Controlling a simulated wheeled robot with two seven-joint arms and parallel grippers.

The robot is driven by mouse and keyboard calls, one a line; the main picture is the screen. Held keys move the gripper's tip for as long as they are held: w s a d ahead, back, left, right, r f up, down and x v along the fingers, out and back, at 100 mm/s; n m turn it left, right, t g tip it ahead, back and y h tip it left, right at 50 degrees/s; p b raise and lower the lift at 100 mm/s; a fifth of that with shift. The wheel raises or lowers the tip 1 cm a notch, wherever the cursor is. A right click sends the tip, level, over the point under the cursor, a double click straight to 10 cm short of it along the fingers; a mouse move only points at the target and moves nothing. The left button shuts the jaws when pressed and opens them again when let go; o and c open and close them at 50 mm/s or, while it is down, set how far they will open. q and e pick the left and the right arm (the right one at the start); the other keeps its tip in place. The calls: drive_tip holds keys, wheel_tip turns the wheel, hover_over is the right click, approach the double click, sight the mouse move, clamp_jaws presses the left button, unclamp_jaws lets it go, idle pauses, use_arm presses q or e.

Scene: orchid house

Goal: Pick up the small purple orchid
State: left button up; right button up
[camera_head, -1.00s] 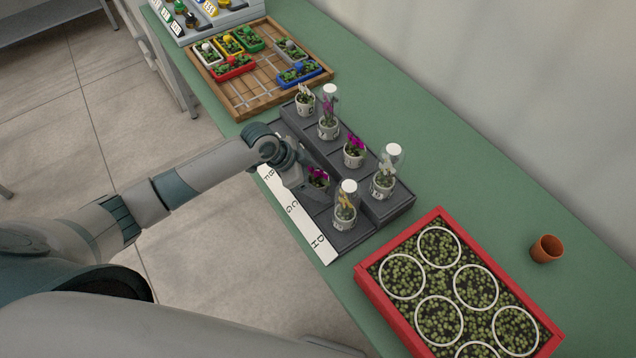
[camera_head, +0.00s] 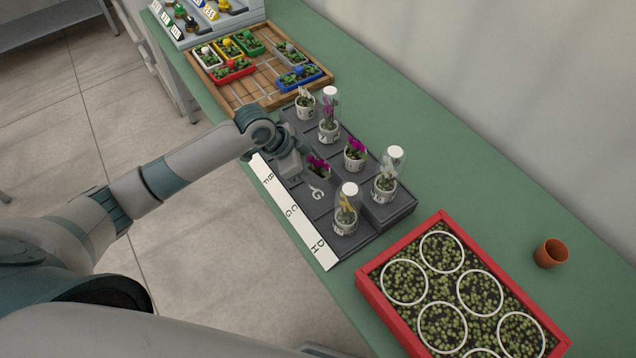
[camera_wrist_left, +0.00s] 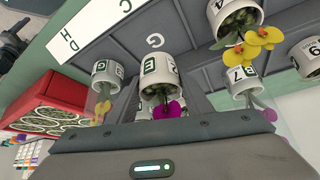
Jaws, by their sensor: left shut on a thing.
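A small purple orchid (camera_head: 318,163) in a whitish pot is at the end of my left gripper (camera_head: 306,170). The gripper is shut on it and holds it just above the dark stepped rack (camera_head: 345,241), near the bare cell marked G. In the left wrist view the held pot (camera_wrist_left: 158,70) hangs in front of the gripper, its magenta flower showing below the rim. The fingers partly hide the pot in the head view. Another purple orchid (camera_head: 355,146) stands on the rack's upper step, to the right. My right gripper is not in view.
Domed orchids stand close by: yellow (camera_head: 345,205), white (camera_head: 385,183) and purple (camera_head: 329,128). A small white orchid (camera_head: 305,102) is at the back. A red-framed tray (camera_head: 362,290), a terracotta pot (camera_head: 550,253) and a wooden tray (camera_head: 240,112) share the green bench (camera_head: 455,150).

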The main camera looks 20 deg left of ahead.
sight(322, 165)
use_arm(q)
drive_tip(key=shift+r+b, duration=0.5)
drive_tip(key=shift+r, duration=1.8)
